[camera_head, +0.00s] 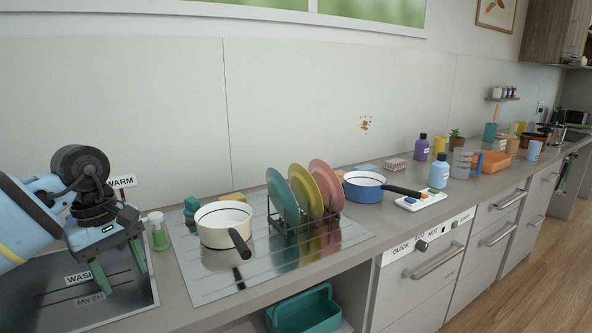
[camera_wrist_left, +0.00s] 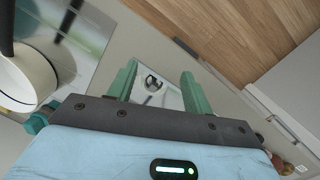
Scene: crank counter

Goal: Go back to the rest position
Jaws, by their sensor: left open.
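My left gripper (camera_head: 122,277) hangs at the left of the head view, its green fingers pointing down in front of a dark panel (camera_head: 40,310) marked "WASH". It is open, with nothing between the fingers. In the left wrist view the two fingers (camera_wrist_left: 157,78) stand apart. The gripper is left of the white pot (camera_head: 222,239) and not touching it. The pot also shows at the left edge of the left wrist view (camera_wrist_left: 28,85). My right gripper is not in view.
A rack (camera_head: 302,222) holds teal, yellow and pink plates on a shiny mat (camera_head: 205,285). A teal caddy (camera_head: 305,313) sits below the counter.

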